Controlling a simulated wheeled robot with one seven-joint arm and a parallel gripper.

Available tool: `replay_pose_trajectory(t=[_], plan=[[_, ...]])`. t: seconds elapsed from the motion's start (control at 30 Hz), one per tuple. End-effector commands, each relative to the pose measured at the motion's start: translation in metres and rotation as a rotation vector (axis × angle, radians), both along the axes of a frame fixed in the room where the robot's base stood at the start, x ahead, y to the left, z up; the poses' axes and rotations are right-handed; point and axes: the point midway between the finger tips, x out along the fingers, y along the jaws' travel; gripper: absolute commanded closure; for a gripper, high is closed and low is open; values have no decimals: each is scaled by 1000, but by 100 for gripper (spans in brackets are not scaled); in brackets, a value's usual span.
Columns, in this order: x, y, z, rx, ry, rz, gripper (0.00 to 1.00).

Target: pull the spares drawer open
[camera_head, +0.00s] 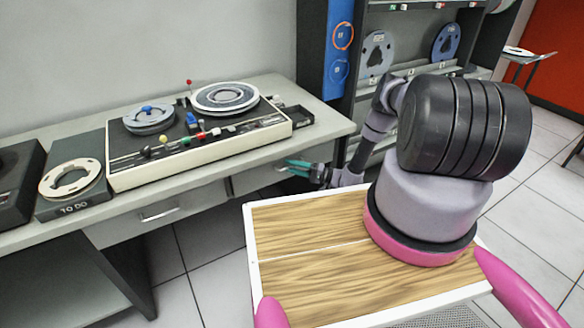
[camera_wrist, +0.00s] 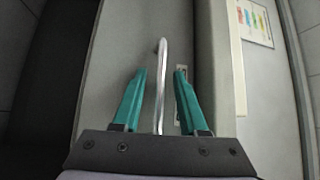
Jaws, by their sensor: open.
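A grey drawer front (camera_head: 262,177) sits under the counter at the right, near my gripper (camera_head: 289,167); it looks closed. In the wrist view the drawer front (camera_wrist: 120,45) fills the middle, with a long metal bar handle (camera_wrist: 161,70). My gripper (camera_wrist: 160,72) has two green fingers, open, one on each side of the handle. I cannot tell whether either finger touches it. A small label (camera_wrist: 181,85) lies partly behind the right finger; I cannot read it.
A second drawer (camera_head: 160,212) with a bar handle is farther left. A tape machine (camera_head: 200,130) stands on the counter (camera_head: 335,122) above. My wood-topped base is in front, and tiled floor (camera_head: 185,270) shows between it and the counter.

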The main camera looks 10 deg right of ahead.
Motion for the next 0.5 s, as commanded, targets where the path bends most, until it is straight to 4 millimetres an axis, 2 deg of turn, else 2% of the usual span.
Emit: replay_pose_trajectory(t=[0.1,0.17,0.2,0.23,0.5], plan=[[0,0,0,0,0,0,58],[0,0,0,0,0,0,81],[0,0,0,0,0,0,96],[0,0,0,0,0,0,100],[0,0,0,0,0,0,100]])
